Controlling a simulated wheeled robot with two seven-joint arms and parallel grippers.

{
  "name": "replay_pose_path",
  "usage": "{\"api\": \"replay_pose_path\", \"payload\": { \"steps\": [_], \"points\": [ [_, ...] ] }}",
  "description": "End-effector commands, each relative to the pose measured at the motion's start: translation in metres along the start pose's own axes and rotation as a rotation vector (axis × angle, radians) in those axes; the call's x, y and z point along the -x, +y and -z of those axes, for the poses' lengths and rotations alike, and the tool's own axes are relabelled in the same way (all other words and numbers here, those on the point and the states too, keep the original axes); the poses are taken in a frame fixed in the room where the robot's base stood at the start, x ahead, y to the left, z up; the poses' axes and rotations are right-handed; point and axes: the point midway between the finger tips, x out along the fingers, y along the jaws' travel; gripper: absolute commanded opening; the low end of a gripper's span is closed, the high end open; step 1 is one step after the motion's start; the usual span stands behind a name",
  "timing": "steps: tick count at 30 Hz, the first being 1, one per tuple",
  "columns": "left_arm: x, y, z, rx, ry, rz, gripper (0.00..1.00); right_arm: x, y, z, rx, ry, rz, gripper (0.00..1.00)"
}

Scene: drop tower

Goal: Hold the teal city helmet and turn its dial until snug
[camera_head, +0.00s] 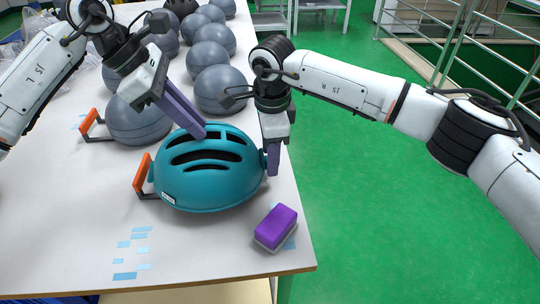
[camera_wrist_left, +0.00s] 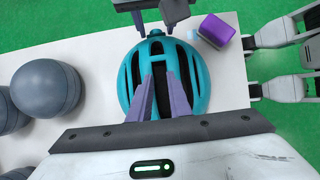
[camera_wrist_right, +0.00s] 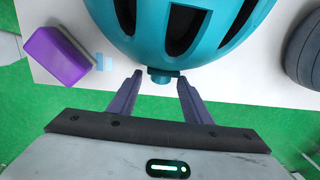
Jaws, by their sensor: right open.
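The teal helmet (camera_head: 210,185) lies dome up near the table's front right corner. My left gripper (camera_head: 203,134) reaches down onto its top. In the left wrist view its fingers (camera_wrist_left: 157,76) sit close together at the helmet's middle vents and appear closed on the shell between them. The teal dial (camera_wrist_right: 161,76) sticks out at the helmet's right end; it also shows in the left wrist view (camera_wrist_left: 157,33). My right gripper (camera_wrist_right: 158,76) is open, with a fingertip on either side of the dial. In the head view the right gripper (camera_head: 272,160) hides the dial.
A purple and grey sponge block (camera_head: 277,226) lies at the table's right edge, close to the right gripper. An orange-ended bracket (camera_head: 142,172) stands at the helmet's left end. The front left is mostly clear.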

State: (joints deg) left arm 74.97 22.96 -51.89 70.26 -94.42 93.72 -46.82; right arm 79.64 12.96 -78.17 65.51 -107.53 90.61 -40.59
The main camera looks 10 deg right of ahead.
Motion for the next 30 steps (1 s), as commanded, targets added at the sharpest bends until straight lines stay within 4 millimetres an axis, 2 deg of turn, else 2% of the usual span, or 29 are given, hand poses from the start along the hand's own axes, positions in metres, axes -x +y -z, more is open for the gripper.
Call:
{"api": "replay_pose_path", "payload": {
  "steps": [1, 12, 14, 20, 30],
  "points": [
    [-0.0086, -0.003, 0.007, 0.008, 0.016, 0.016, 0.17, -0.0056, 0.0001, 0.0001, -0.001, 0.0, 0.0, 0.45],
    [-0.0086, -0.003, 0.0072, 0.008, 0.016, 0.016, 0.17, -0.0122, -0.0001, -0.0002, 0.0, 0.0, 0.001, 0.45],
    [-0.0086, -0.003, 0.0072, 0.008, 0.016, 0.016, 0.17, -0.012, -0.0001, -0.0002, 0.0, 0.0, 0.001, 0.38],
    [-0.0086, -0.0029, 0.0073, 0.008, 0.016, 0.016, 0.17, -0.0118, 0.0001, -0.0003, 0.001, -0.001, 0.0, 0.04],
    [-0.0086, -0.0027, 0.0073, 0.009, 0.016, 0.015, 0.17, -0.0121, -0.0026, -0.0009, 0.005, 0.005, -0.077, 0.03]
  ]
}}
